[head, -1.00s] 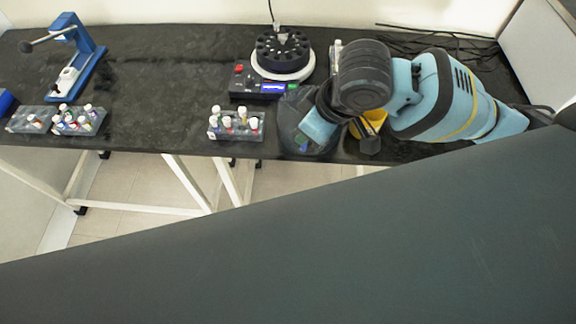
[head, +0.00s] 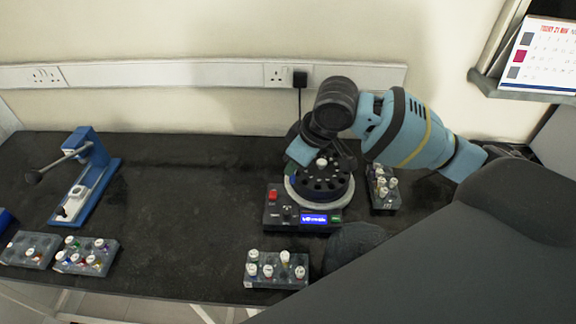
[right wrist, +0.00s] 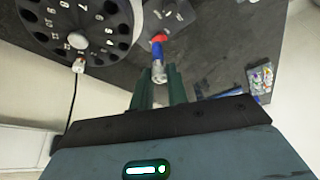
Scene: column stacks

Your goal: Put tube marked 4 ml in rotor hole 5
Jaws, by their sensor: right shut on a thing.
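In the head view the rotor (head: 318,190) sits on the centrifuge (head: 283,217). My right arm reaches over its back edge and hides the fingertips. My left gripper is not in view.
A rack with several tubes (head: 384,203) stands right of the centrifuge, another (head: 258,283) in front. Two more racks (head: 28,262) (head: 88,269) are at the left front, beside a blue press-like stand (head: 98,160). The middle-left bench (head: 185,220) is clear.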

